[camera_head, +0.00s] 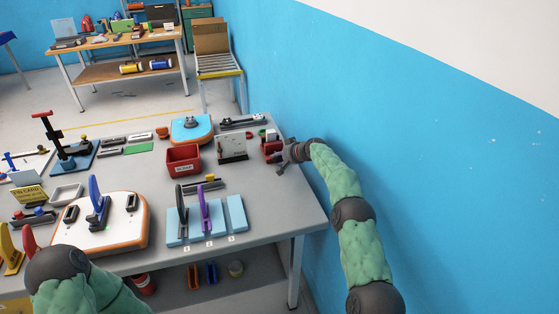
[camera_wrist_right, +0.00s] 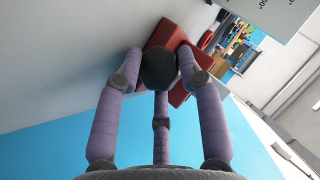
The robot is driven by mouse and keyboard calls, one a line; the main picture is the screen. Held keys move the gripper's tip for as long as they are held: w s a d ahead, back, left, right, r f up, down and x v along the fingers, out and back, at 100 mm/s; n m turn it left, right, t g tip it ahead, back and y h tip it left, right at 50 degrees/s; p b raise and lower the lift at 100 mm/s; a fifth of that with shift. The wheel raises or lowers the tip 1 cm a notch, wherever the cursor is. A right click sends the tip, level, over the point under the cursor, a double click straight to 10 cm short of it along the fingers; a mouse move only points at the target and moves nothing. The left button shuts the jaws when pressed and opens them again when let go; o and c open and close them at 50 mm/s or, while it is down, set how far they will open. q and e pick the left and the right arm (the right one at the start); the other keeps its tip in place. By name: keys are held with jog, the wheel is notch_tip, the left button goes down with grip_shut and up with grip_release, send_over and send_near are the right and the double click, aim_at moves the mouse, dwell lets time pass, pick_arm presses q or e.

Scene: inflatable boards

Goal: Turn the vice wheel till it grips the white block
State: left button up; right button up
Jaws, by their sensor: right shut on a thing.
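The red vice (camera_head: 270,147) stands near the right end of the grey table in the head view. Its red body (camera_wrist_right: 168,35) also shows in the right wrist view, behind a dark round wheel (camera_wrist_right: 158,68). My right gripper (camera_head: 284,156) is at the vice's right side. In the right wrist view its purple fingers (camera_wrist_right: 158,82) are closed around the wheel.
A grey plate on a stand (camera_head: 232,148) and a red bin (camera_head: 183,158) stand left of the vice. Blue boards with clamps (camera_head: 236,212) lie nearer the front edge. The blue wall (camera_head: 420,150) rises close on the right, behind my right arm.

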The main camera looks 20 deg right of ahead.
jog(key=shift+w+d+r, duration=0.1)
jog(key=shift+d+r, duration=0.1)
jog(key=o, duration=1.2)
jog(key=shift+f, duration=0.1)
